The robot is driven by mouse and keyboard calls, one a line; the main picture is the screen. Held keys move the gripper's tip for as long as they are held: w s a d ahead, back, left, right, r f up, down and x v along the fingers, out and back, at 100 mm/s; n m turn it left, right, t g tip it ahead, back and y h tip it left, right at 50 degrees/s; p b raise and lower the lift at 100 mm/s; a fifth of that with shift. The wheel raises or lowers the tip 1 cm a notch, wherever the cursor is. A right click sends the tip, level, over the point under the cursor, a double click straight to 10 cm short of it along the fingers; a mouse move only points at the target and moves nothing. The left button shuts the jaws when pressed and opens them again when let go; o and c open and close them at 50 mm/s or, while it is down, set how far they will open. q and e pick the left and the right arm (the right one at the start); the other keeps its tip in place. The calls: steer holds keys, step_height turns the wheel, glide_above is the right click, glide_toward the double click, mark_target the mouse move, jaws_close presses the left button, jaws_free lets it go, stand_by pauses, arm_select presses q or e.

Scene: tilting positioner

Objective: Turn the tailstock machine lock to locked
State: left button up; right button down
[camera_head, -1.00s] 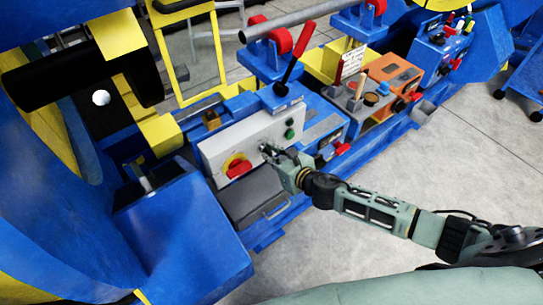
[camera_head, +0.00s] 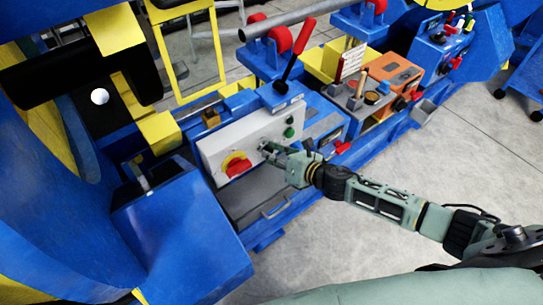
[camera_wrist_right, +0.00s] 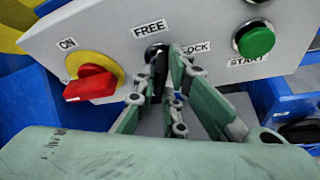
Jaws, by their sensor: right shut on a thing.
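The tailstock machine lock (camera_wrist_right: 158,53) is a small black knob on a light grey panel (camera_wrist_right: 110,27), between the labels FREE and LOCK. In the right wrist view its upper part shows under FREE, while the gripper covers the rest. It stands roughly upright, but its exact setting is hard to tell. My right gripper (camera_wrist_right: 170,72) is shut on the lock, its fingers reaching in from below. In the head view the right gripper (camera_head: 268,150) meets the panel between the red switch and the green buttons, and mostly hides the lock. My left gripper is not in view.
A red rotary switch (camera_wrist_right: 90,83) on a yellow disc, labelled ON, is left of the lock. A green START button (camera_wrist_right: 254,41) is to the right. A red-handled lever (camera_head: 294,58) rises behind the panel. Clear floor (camera_head: 470,190) lies at the right.

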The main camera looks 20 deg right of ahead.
steer(key=shift+w+d+f+m+t+y+b, duration=0.15)
steer(key=shift+m+y+b, duration=0.6)
steer(key=shift+m+b, duration=0.7)
steer(key=shift+s+a+m+t+y+b, duration=0.1)
steer(key=shift+m+y+b, duration=0.7)
steer(key=shift+m+b, duration=0.6)
steer(key=shift+w+d+f+m+t+y+b, duration=0.15)
steer(key=shift+m+y+b, duration=0.6)
steer(key=shift+m+b, duration=0.7)
steer(key=shift+s+r, duration=0.1)
steer(key=shift+r, duration=0.05)
steer(key=c, duration=1.8)
jaws_free()
steer(key=shift+a, duration=0.1)
